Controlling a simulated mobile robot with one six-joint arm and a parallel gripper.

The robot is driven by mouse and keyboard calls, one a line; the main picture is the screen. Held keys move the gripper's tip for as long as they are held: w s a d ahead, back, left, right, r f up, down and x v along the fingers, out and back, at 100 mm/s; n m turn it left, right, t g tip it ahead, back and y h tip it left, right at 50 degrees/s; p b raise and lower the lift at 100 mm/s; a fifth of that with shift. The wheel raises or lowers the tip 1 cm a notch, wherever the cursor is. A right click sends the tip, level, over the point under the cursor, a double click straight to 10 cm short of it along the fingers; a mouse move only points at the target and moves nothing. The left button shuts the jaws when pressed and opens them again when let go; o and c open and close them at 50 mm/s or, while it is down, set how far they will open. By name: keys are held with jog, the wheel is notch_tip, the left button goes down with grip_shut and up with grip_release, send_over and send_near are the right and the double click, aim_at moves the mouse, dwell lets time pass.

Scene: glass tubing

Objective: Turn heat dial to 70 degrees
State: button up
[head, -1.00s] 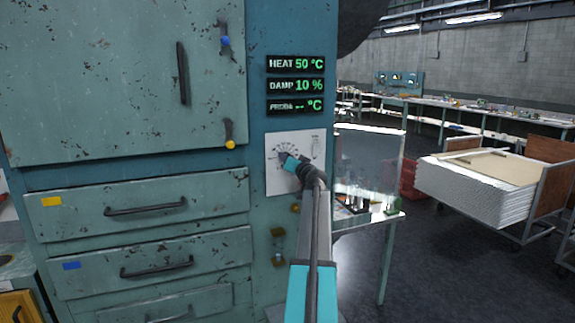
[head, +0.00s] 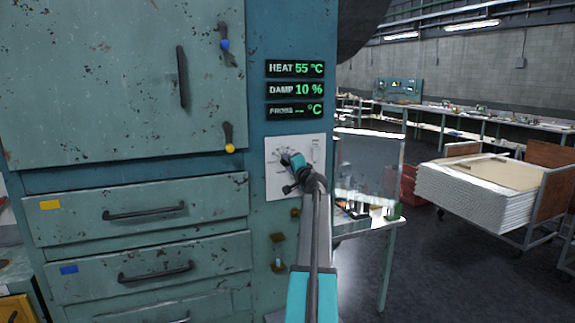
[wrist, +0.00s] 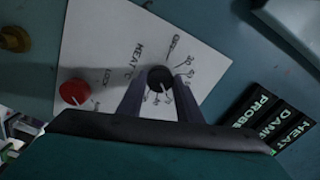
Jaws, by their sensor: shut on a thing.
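The black heat dial (wrist: 160,78) sits on a white panel marked "HEAT °C" with a ring of printed numbers. My gripper (wrist: 158,88) has one finger on each side of the dial and is shut on it. In the head view my gripper (head: 288,161) is at the white panel (head: 312,188) and largely hides the dial. The green heat readout (head: 295,68) shows 55 °C. The wrist view appears rolled relative to the panel.
A red knob (wrist: 74,92) near the word "LOCK" is on the same panel. Damp (head: 295,90) and probe (head: 295,110) readouts sit below heat; damp reads 10 %. A brass knob (head: 295,212) is under the panel. A glass-sided table (head: 365,228) stands to the right.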

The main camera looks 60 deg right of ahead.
jog(key=shift+w+r+m, duration=0.15)
jog(key=shift+r+m, duration=0.15)
jog(key=shift+m, duration=0.3)
jog(key=o, duration=0.9)
jog(key=shift+o, duration=0.7)
jog(key=shift+w+f, duration=0.1)
jog(key=shift+f, duration=0.05)
jog(key=shift+f, duration=0.1)
jog(key=b+v, duration=0.2)
jog(key=v, duration=1.2)
